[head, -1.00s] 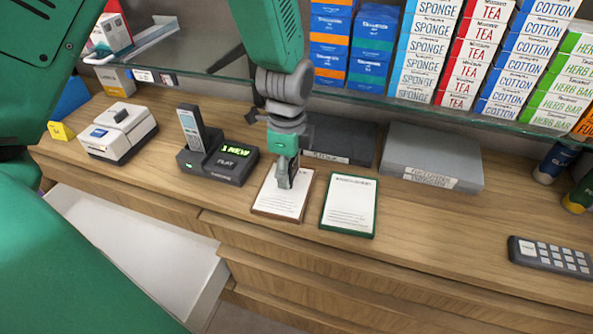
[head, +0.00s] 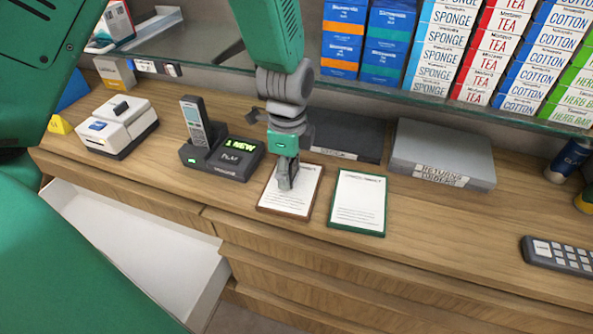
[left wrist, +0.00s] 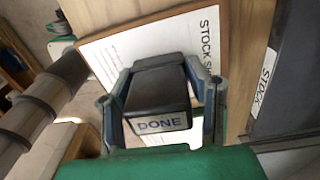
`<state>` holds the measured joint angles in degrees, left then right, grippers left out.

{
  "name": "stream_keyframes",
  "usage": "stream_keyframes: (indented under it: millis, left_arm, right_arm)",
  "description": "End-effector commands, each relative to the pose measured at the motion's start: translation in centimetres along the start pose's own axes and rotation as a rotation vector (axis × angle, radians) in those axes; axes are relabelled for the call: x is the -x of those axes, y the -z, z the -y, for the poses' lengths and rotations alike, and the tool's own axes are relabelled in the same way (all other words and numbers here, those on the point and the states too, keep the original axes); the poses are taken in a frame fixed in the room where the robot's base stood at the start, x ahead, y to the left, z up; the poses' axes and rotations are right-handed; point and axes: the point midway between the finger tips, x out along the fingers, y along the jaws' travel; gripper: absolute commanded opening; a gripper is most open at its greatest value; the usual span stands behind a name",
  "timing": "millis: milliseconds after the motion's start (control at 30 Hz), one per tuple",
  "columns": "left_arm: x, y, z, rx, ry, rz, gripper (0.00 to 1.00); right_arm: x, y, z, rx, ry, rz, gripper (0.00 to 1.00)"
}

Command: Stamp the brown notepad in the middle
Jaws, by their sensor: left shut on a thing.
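The brown-edged notepad (head: 305,199) lies on the wooden counter with a white printed sheet on it. My left gripper (head: 287,180) points down over the notepad's upper middle, covering part of the sheet. In the left wrist view it is shut on a dark block stamp (left wrist: 158,92) labelled "DONE". The notepad (left wrist: 130,50), headed "STOCK", is behind the stamp there. The stamp's lower face is hidden, so I cannot tell whether it touches the paper. A green-edged notepad (head: 360,203) lies to the right, apart. My right gripper is not in view.
A phone dock (head: 220,155) and a white printer (head: 118,128) stand to the left. A grey box (head: 443,150) and a dark box (head: 348,137) lie behind the pads. A glass shelf with cartons hangs above. A drawer (head: 140,250) is open below.

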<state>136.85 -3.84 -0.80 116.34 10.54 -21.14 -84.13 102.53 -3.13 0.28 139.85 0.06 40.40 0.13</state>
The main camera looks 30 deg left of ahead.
Motion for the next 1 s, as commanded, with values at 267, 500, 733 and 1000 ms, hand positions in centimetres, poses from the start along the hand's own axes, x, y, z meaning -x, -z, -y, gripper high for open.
stream_keyframes:
  millis: [267, 500, 733, 1000]
  left_arm:
    - [0.0, 1.0, -0.2, -0.004, 0.003, 0.011, 0.24]
    - [-0.4, 0.8, -0.2, -0.003, 0.002, 0.009, 0.24]
    - [-0.8, 0.2, 0.0, -0.002, 0.0, 0.002, 0.24]
    - [-0.8, 0.6, -0.1, -0.002, 0.0, 0.007, 0.24]
  right_arm:
    - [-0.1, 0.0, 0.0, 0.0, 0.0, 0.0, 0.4]
    - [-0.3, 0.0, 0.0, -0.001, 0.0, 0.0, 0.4]
    - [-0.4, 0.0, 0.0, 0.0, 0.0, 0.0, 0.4]
    - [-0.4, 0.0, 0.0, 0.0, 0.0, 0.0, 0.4]
